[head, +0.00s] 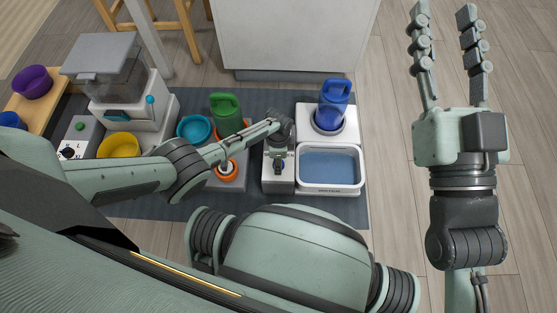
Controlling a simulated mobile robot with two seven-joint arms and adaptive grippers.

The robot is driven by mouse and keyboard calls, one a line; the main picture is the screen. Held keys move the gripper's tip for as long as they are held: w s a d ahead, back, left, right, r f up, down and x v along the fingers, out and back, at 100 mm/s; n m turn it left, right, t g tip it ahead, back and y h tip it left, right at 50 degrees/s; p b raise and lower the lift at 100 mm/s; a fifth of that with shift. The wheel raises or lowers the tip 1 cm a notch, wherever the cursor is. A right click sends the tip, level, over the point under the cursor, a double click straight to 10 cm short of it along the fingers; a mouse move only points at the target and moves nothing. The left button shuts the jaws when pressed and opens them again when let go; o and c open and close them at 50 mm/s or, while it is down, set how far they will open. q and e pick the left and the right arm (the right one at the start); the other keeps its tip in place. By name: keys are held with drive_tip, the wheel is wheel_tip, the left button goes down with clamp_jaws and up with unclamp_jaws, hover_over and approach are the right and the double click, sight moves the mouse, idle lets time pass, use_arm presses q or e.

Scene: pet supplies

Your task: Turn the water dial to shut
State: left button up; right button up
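The water unit is a white base with a blue bottle (333,105) standing in it and a basin of water (330,166) marked WATER in front. A grey-white box (272,183) adjoins the basin's left side. My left arm reaches in from the left, and my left gripper (278,160) is over this box, pointing down. It hides most of the box top, so I cannot make out the dial or its setting, nor whether the fingers touch it. My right gripper (443,18) is open and empty, well right of the unit, with its fingers apart.
Left of the box are a green bottle (226,113), an orange ring (227,172), a teal bowl (194,128), a yellow bowl (118,146) and a feeder (110,75). A white cabinet (290,35) stands behind. The floor right of the mat is clear.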

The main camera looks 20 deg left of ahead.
use_arm(q)
drive_tip(key=shift+o, duration=0.5)
drive_tip(key=shift+r, duration=0.15)
drive_tip(key=shift+w+r, duration=0.1)
drive_tip(key=shift+r, duration=0.2)
wheel_tip(320, 180, up, 11)
idle(0.5)
